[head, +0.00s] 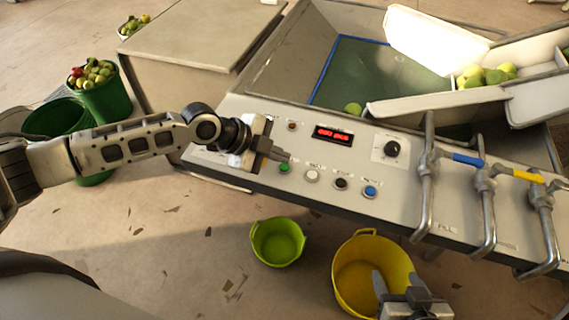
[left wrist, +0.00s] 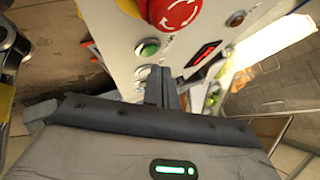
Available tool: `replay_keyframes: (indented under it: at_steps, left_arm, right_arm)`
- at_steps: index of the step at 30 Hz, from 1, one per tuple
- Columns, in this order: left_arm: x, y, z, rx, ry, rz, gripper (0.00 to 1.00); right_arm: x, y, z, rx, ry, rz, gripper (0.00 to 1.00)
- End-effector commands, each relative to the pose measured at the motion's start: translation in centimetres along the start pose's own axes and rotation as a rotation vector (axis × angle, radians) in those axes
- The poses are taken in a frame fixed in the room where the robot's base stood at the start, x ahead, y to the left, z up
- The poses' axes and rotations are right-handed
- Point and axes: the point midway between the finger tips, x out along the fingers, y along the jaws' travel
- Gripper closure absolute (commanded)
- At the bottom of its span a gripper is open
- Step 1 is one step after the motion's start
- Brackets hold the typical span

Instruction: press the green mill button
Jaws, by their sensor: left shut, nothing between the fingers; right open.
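The green button (head: 284,168) sits on the sloped grey control panel, leftmost in a row with white, black and blue buttons. In the left wrist view the green button (left wrist: 148,49) shows just above and left of my fingertips. My left gripper (head: 286,157) is shut and empty, its fingertips just behind the green button in the head view. I cannot tell whether they touch the panel. My right gripper (head: 402,282) is open and empty at the bottom right, over the yellow bucket's near side.
A red emergency stop knob (left wrist: 172,12) is close to the left fingertips in the wrist view. The panel carries a red display (head: 332,134), a black dial (head: 392,148) and pipe valves (head: 484,180). A lime bucket (head: 277,243) and a yellow bucket (head: 345,270) stand below.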

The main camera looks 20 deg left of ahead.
Motion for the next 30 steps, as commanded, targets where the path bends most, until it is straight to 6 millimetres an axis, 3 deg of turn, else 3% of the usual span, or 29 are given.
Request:
replay_keyframes:
  at_steps: [13, 30]
  left_arm:
    - [-3.2, -2.3, -2.3, 0.001, 0.000, 0.000, 1.00]
    - [-3.2, -2.4, -2.4, 0.001, 0.000, 0.000, 1.00]
  right_arm:
    - [-2.4, 0.0, -2.5, -0.008, -0.010, 0.000, 0.41]
    - [-2.4, 0.0, -2.5, -0.009, -0.010, 0.001, 0.41]
